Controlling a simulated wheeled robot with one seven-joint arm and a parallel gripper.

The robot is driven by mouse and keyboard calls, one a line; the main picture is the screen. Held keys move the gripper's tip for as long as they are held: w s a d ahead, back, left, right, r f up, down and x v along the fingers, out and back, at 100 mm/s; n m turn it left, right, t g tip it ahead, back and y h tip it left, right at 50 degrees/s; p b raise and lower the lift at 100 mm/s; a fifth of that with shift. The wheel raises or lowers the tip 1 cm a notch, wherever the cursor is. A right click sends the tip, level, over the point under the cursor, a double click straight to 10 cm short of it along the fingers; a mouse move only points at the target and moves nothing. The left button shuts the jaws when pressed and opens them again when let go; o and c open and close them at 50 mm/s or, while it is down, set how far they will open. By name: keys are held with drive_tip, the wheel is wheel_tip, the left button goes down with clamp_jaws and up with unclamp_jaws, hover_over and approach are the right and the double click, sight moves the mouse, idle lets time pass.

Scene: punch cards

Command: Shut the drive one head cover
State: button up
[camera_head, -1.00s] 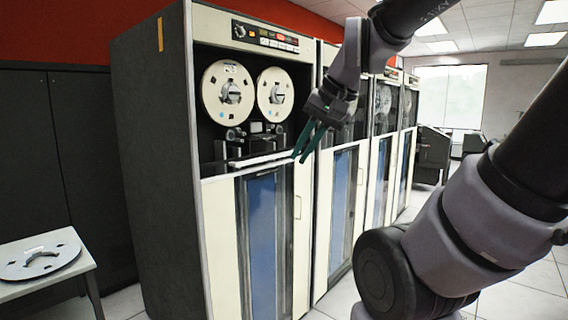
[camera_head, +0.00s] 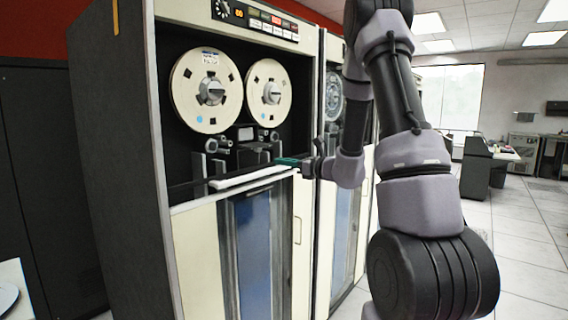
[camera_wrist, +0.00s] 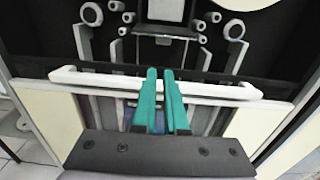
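The nearest tape drive (camera_head: 250,33) holds two cream reels, the left reel (camera_head: 207,90) and the right reel (camera_head: 268,97). Its head assembly (camera_head: 240,150) sits below and between them; a pale panel (camera_wrist: 165,10) and thin bracket show there in the wrist view. I cannot tell which part is the head cover or how far open it is. A white horizontal bar (camera_head: 240,180) crosses below, also in the wrist view (camera_wrist: 95,81). My gripper (camera_wrist: 161,72) has its teal fingers close together and empty, over the bar, pointing toward the heads. Contact is unclear.
More tape drives stand to the right behind my arm. A dark cabinet (camera_head: 40,170) stands at left. A pale table (camera_head: 12,272) shows at the lower left edge. Open tiled floor (camera_head: 520,250) lies at right.

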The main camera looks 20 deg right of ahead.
sight(255, 147)
drive_tip(key=x, duration=0.9)
drive_tip(key=shift+w, duration=0.4)
drive_tip(key=shift+a+f, duration=0.1)
